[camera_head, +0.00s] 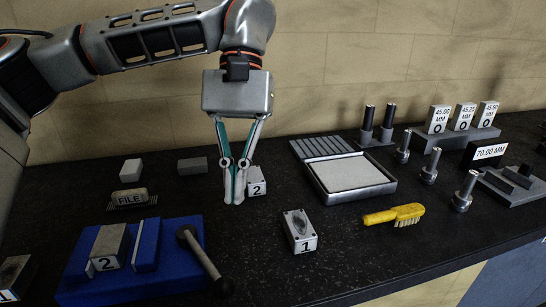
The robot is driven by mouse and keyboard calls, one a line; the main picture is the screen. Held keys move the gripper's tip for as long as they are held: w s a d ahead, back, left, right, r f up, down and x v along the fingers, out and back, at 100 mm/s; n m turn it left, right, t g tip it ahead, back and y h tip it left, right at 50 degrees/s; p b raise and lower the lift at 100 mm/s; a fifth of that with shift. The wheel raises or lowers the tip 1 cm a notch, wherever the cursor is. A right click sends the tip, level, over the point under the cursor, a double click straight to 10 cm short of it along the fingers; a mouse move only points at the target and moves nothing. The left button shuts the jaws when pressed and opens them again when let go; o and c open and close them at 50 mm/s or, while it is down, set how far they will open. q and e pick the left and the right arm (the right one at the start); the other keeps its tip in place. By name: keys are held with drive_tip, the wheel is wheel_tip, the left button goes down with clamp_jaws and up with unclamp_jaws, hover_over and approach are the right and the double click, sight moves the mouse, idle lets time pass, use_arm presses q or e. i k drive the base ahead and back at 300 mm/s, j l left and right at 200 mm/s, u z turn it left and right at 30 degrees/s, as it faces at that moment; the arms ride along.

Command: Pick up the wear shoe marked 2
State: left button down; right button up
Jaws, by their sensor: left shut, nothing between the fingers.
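A small pale metal block labelled 2 (257,188), which looks like the wear shoe marked 2, stands on the dark bench top near the middle. My left gripper (234,200) points straight down with its fingertips together and nothing between them. The fingertips are just left of this block, and a finger covers part of its left side. I cannot tell whether they touch it. A similar block labelled 1 (300,232) lies nearer the front, with dark holes in its top. A larger block labelled 2 (108,246) sits in a blue vise (150,283). My right gripper is not in view.
The vise handle (203,258) sticks out to the right. A file block (131,197) and white (131,170) and grey (192,166) blocks lie left. A tray (349,180), yellow brush (394,215), metal pins and gauge blocks (463,117) stand right. A wall closes the back.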

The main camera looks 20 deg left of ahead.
sight(109, 251)
drive_tip(key=k, duration=1)
